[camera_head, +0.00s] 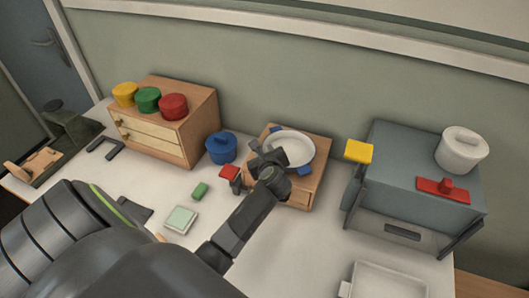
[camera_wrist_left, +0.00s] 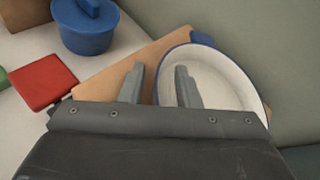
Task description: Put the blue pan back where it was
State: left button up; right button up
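The blue pan (camera_head: 294,146) has a white inside, a blue rim and blue handles. It sits on a low wooden stand (camera_head: 302,196) near the back wall. In the left wrist view the pan (camera_wrist_left: 225,78) fills the right half, and its near part is hidden by my gripper. My left gripper (camera_head: 258,166) is at the pan's left side. In the left wrist view its two fingers (camera_wrist_left: 158,82) are apart, with the pan's left rim showing between them. Whether they touch the pan I cannot tell. My right gripper is not in view.
A lidded blue pot (camera_head: 221,148) stands left of the stand. A red block (camera_head: 229,172), a green block (camera_head: 200,190) and a pale green square (camera_head: 181,219) lie nearby. A wooden drawer box (camera_head: 196,125) carries three coloured pots. A grey oven (camera_head: 405,170) stands right.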

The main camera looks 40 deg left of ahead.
pick_arm(q)
jog(key=p+v, duration=0.8)
jog(key=v, duration=0.4)
dwell(0.4)
